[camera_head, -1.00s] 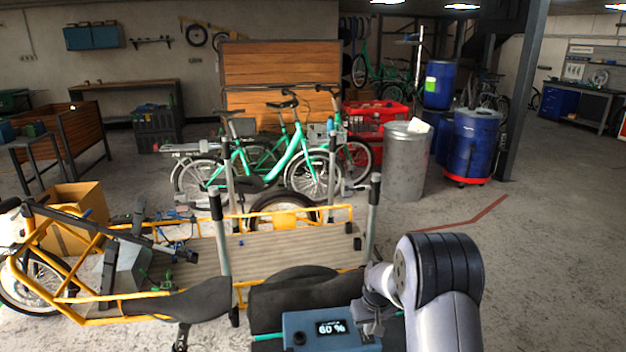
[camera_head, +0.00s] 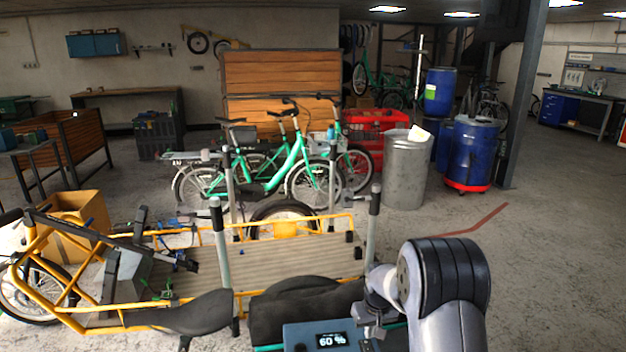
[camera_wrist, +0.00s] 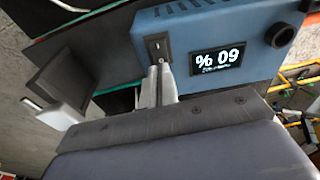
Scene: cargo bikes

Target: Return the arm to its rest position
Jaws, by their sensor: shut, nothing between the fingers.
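My arm rises at the bottom right of the head view and bends down to my gripper (camera_head: 371,331), just right of a blue box (camera_head: 308,328) with a "60 %" display. The fingertips are close to a small dark switch (camera_wrist: 157,46) on the blue box (camera_wrist: 215,20). I cannot tell whether they touch it. The arm is bent, not stretched out.
A yellow cargo bike (camera_head: 340,268) with a wooden deck and upright posts stands close in front, its saddle (camera_head: 190,314) near the bottom. Green bikes (camera_head: 290,165), a metal bin (camera_head: 405,172) and blue barrels (camera_head: 470,155) stand behind. Floor is free on the right.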

